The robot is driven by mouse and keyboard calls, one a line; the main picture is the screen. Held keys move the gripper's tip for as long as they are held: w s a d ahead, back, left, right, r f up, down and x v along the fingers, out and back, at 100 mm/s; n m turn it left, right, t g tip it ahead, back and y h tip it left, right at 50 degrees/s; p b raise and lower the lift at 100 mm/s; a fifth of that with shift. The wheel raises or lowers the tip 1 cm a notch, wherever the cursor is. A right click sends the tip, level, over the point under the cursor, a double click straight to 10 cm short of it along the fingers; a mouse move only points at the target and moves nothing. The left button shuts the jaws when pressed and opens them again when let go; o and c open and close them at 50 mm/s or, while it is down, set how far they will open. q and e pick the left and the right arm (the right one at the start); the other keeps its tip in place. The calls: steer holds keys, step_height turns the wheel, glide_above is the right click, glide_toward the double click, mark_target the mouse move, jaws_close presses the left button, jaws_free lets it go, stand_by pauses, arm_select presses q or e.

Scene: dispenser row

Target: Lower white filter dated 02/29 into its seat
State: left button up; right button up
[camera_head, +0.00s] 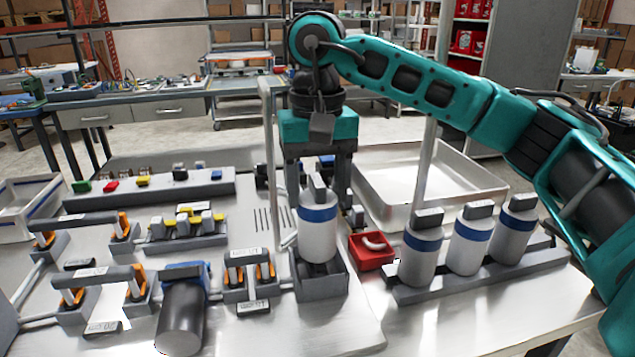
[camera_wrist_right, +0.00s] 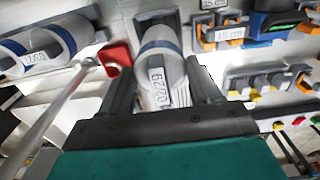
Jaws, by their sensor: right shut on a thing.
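The white filter (camera_head: 318,236) has a blue band and a dark top handle. In the right wrist view its label reads 02/29 (camera_wrist_right: 159,88). My right gripper (camera_head: 318,190) comes down from above and is shut on the filter's top, with a finger on each side. The filter hangs upright over the grey seat (camera_head: 320,287), its lower end at the seat's opening. I cannot tell whether it touches the seat floor. The seat's inside is mostly hidden by the filter. My left gripper is not in view.
Several similar white filters (camera_head: 469,243) stand in a grey rack at right. A red holder (camera_head: 371,258) sits close right of the seat. A dark cylinder with a blue top (camera_head: 181,318) and orange-clipped fixtures (camera_head: 247,268) lie left. A thin pole (camera_head: 424,175) rises behind.

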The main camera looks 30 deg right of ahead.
mark_target(318, 206)
steer(key=shift+f+b, duration=0.55)
steer(key=shift+f, duration=0.25)
steer(key=shift+f+b, duration=0.6)
steer(key=shift+f, duration=0.3)
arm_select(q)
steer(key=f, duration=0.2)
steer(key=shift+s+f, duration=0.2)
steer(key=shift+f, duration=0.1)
arm_select(e)
steer(key=o, duration=1.6)
steer(key=shift+o, duration=0.2)
steer(key=shift+r, duration=0.25)
step_height(318, 206, up, 11)
steer(key=p, duration=0.3)
steer(key=shift+r, duration=0.75)
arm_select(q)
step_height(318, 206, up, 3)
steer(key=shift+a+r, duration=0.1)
